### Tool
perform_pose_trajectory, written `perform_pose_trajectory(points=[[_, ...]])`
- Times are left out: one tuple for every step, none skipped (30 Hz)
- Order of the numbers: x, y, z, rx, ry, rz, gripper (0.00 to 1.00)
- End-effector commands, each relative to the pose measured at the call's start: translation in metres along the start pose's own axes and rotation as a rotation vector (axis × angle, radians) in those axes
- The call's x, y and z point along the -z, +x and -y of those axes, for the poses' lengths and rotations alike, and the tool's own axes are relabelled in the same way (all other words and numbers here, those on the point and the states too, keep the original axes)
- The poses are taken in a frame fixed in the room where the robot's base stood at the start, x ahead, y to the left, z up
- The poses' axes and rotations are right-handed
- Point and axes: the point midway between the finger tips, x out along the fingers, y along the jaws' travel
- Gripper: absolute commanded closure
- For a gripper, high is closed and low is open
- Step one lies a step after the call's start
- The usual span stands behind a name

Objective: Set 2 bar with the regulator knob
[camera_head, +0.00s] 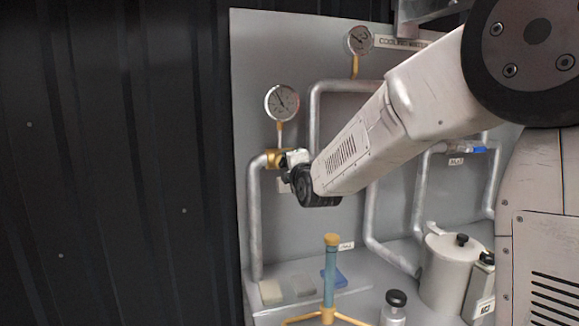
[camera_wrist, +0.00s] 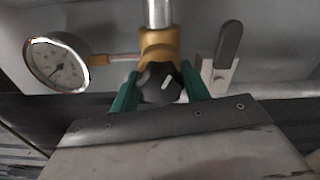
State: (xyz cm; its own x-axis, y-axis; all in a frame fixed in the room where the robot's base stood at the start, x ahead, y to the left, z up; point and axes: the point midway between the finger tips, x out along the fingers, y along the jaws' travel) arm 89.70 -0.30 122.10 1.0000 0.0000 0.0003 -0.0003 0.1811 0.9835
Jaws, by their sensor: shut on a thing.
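The black regulator knob (camera_wrist: 160,84) with a white pointer mark sits on a brass body (camera_wrist: 160,48) in the wrist view. My gripper (camera_wrist: 158,88) has its green fingers on both sides of the knob and is shut on it. In the head view my gripper (camera_head: 291,168) is at the brass regulator (camera_head: 273,158), and my wrist hides the knob there. A round gauge (camera_head: 282,102) stands above the regulator; it also shows at left in the wrist view (camera_wrist: 57,65). Its needle is visible, but the scale is too small to read.
A grey-handled lever (camera_wrist: 228,46) is right of the knob. A second gauge (camera_head: 359,41) is higher on the panel (camera_head: 262,50). Metal pipes (camera_head: 255,220) run down it. Below are a blue and yellow stand (camera_head: 330,272), a black-capped bottle (camera_head: 394,308) and a lidded pot (camera_head: 449,272).

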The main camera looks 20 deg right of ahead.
Motion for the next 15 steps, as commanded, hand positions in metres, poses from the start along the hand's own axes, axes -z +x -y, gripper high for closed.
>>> perform_pose_trajectory(points=[[0.0002, -0.0004, 0.0021, 0.005, -0.014, -0.001, 0.77], [0.0002, -0.0004, 0.0021, 0.005, -0.022, -0.001, 0.77], [0.0002, -0.0004, 0.0021, 0.005, -0.032, -0.001, 0.77], [0.0003, -0.0004, 0.0021, 0.005, -0.039, -0.001, 0.77], [0.0003, -0.0004, 0.0021, 0.005, -0.043, -0.001, 0.77], [0.0003, -0.0004, 0.0021, 0.005, -0.049, -0.001, 0.77], [0.0003, -0.0004, 0.0021, 0.005, -0.052, -0.001, 0.77], [0.0003, -0.0004, 0.0021, 0.005, -0.055, -0.001, 0.77], [0.0003, -0.0004, 0.0021, 0.005, -0.058, -0.001, 0.77], [0.0003, -0.0004, 0.0021, 0.005, -0.059, -0.001, 0.77], [0.0003, -0.0004, 0.0021, 0.005, -0.060, -0.001, 0.77], [0.0003, -0.0004, 0.0021, 0.005, -0.061, -0.001, 0.77], [0.0003, -0.0004, 0.0021, 0.005, -0.061, -0.001, 0.77], [0.0003, -0.0004, 0.0021, 0.005, -0.061, -0.001, 0.77], [0.0003, -0.0004, 0.0022, 0.005, -0.061, -0.001, 0.77]])
